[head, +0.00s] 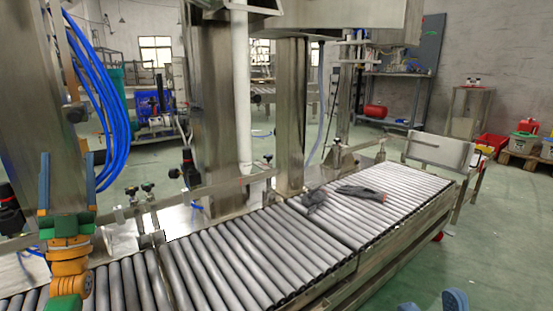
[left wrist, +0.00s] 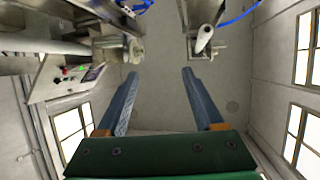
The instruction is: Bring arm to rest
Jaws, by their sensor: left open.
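My left gripper (head: 66,184) is raised at the left side of the head view, with its two blue fingers pointing up and spread apart. It is open and empty, in front of a steel column. In the left wrist view my left gripper (left wrist: 158,88) shows both fingers apart with only the grey ceiling or wall between them. The rest of the right gripper is out of frame.
A roller conveyor (head: 240,255) runs from lower left to the right middle. Dark glove-like items (head: 362,191) lie on its rollers. Steel columns (head: 215,110) and a blue hose bundle (head: 100,90) stand near the left arm. Green floor (head: 500,230) at right is clear.

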